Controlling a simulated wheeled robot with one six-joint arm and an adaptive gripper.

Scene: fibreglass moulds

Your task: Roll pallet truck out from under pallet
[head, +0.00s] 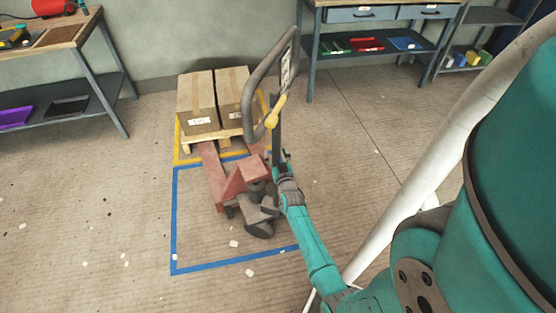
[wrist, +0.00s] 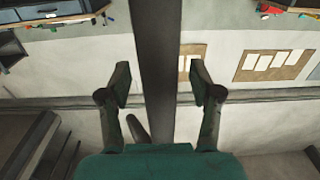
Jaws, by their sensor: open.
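The red pallet truck (head: 232,185) stands on the floor with its forks running under the wooden pallet (head: 222,139). Two cardboard boxes (head: 197,100) sit on the pallet. The truck's grey looped handle (head: 256,82) stands up, with a yellow lever at its lower end. My gripper (head: 280,163) is beside the dark handle shaft, low on it. In the wrist view, my gripper (wrist: 162,82) is open and a dark upright bar (wrist: 154,60), seemingly the handle shaft, passes between its fingers. Gaps show on both sides. The fork tips are hidden under the pallet.
Yellow tape (head: 178,150) outlines the pallet's place; blue tape (head: 173,222) marks a rectangle around the truck body. Workbenches stand at left (head: 112,80) and back right (head: 310,62). Floor in front and to the left is open, with scattered pale scraps. A wall closes the back.

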